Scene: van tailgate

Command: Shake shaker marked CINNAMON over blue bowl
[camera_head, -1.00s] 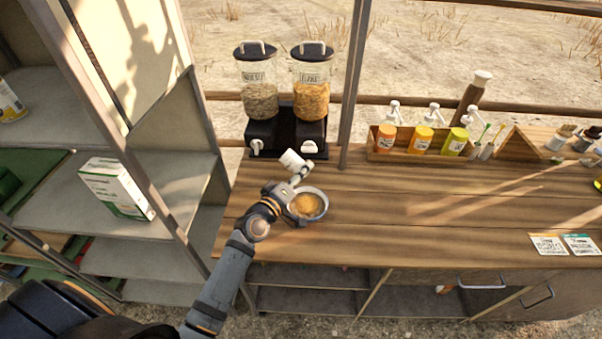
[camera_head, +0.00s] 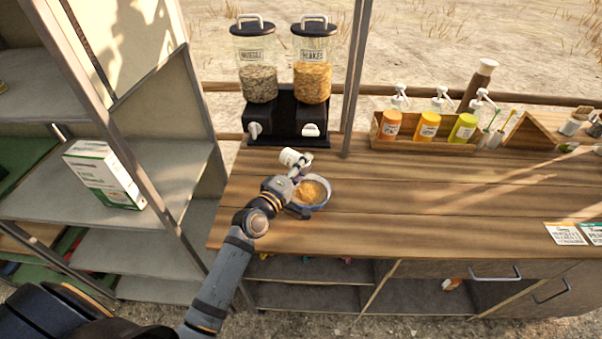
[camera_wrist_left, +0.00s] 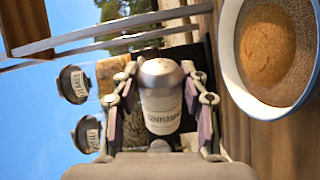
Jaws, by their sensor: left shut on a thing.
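My left gripper (camera_head: 298,174) is shut on the white shaker (camera_head: 291,157) and holds it tilted above the counter, beside the bowl. In the left wrist view the shaker (camera_wrist_left: 160,100) sits between the fingers; its label reads CINNAMON and it has a metal cap. The blue bowl (camera_head: 326,201) stands on the counter just right of the gripper, partly covered by it. In the left wrist view the bowl (camera_wrist_left: 229,60) is at the upper right and holds brown-orange contents with a darker powdery area. My right gripper is not in view.
Two cereal dispensers (camera_head: 286,110) stand behind the gripper on the wooden counter (camera_head: 420,205). A wooden box (camera_head: 425,143) with several pump bottles is at the back right. Shelves with a white-green carton (camera_head: 103,175) stand at left. The counter right of the bowl is mostly clear.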

